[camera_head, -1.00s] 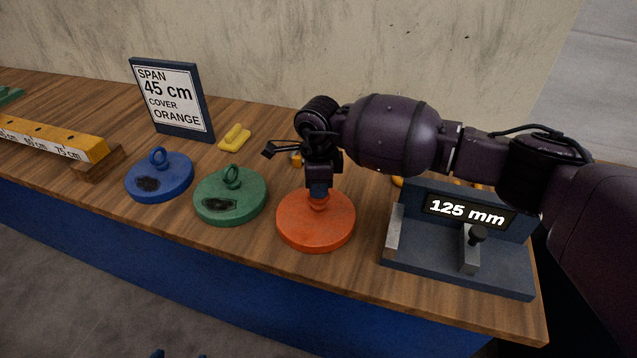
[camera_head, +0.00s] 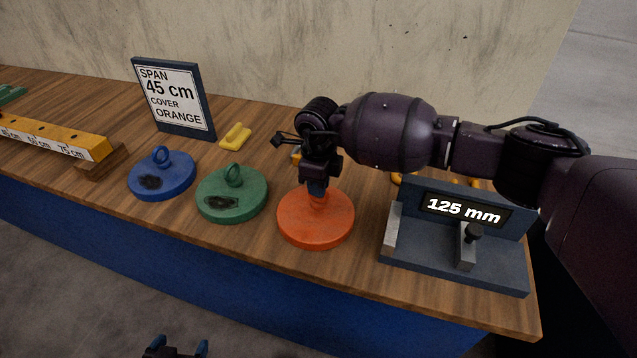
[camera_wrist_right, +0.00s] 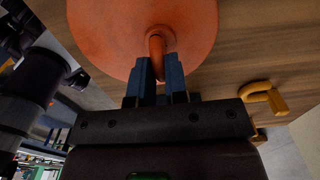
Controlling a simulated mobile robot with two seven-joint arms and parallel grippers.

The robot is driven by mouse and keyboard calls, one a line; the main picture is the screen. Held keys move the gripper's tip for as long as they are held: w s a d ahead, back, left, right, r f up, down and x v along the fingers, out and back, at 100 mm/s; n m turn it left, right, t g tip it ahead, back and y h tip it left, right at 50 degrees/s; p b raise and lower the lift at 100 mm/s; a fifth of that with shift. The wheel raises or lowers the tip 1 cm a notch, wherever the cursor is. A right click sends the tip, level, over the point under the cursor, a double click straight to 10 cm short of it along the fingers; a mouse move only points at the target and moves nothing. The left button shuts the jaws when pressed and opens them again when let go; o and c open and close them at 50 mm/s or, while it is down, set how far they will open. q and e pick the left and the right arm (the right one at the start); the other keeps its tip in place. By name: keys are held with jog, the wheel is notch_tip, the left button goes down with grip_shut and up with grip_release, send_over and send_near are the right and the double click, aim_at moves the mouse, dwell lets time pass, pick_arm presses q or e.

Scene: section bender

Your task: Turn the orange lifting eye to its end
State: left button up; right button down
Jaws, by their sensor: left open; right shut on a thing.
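The orange cover (camera_head: 316,222) is a round disc lying flat on the bench, near its front edge. Its orange lifting eye (camera_wrist_right: 157,46) stands up from the middle of the disc in the right wrist view. My right gripper (camera_head: 317,188) points down over the disc with its blue fingers on either side of the eye, shut on it; the fingers also show in the wrist view (camera_wrist_right: 160,75). The gripper hides most of the eye in the head view. My left gripper (camera_head: 176,349) shows only its fingertips at the bottom edge, apart and empty, in front of the bench.
A green cover (camera_head: 245,204) and a blue cover (camera_head: 178,184) lie to the left. A sign (camera_head: 174,98) reads span 45 cm, cover orange. A gauge block (camera_head: 455,262) showing 125 mm stands right. Yellow pieces (camera_head: 236,137) and a yellow rule (camera_head: 50,136) lie behind and left.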

jog(key=c, duration=1.1)
grip_release()
jog(key=shift+c, duration=0.2)
notch_tip(320, 180, up, 11)
jog(key=shift+f, duration=0.1)
